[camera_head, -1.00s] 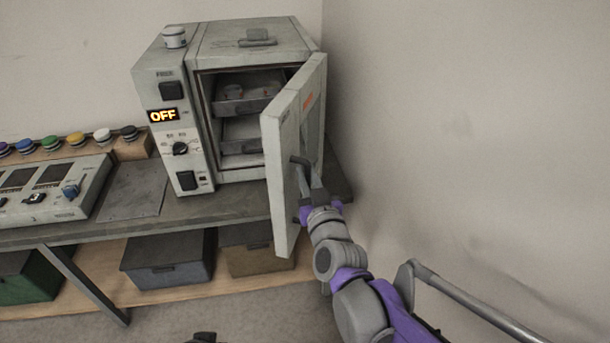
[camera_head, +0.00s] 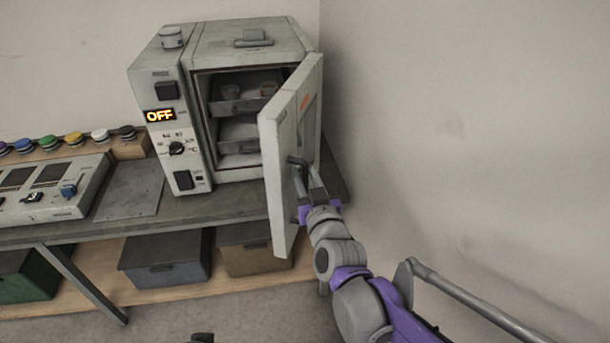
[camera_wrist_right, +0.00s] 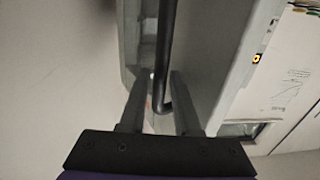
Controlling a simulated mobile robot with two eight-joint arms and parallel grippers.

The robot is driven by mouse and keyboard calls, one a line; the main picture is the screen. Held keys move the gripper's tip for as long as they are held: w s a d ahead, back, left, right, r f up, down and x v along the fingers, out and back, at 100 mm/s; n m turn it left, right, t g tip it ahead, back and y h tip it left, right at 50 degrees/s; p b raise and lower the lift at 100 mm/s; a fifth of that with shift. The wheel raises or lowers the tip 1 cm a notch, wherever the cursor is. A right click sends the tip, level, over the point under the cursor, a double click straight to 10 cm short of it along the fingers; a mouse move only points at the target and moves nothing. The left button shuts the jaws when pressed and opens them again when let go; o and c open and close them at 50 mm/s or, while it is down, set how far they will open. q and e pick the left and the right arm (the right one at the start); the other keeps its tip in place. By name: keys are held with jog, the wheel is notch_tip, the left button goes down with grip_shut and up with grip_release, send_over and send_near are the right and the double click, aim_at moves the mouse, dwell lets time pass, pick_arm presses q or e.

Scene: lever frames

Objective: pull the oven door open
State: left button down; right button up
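The oven (camera_head: 255,40) is a grey box at the back of the bench, with a lit "OFF" display. Its door (camera_head: 283,180) stands well open, swung out towards me on its right side. Trays (camera_head: 240,105) show inside. My right gripper (camera_head: 308,172) is at the door's outer face, at the dark bar handle (camera_head: 294,160). In the right wrist view the handle (camera_wrist_right: 166,50) runs between the two fingers (camera_wrist_right: 160,85). The fingers are apart, with a gap visible left of the handle. My left gripper is not recognisable in view.
A wall (camera_head: 470,130) rises close on the right, beside the door and my right arm. A control panel (camera_head: 45,190) and coloured buttons (camera_head: 48,142) stand on the bench left of the oven. Bins (camera_head: 165,260) sit on the shelf below.

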jog(key=v, duration=1.1)
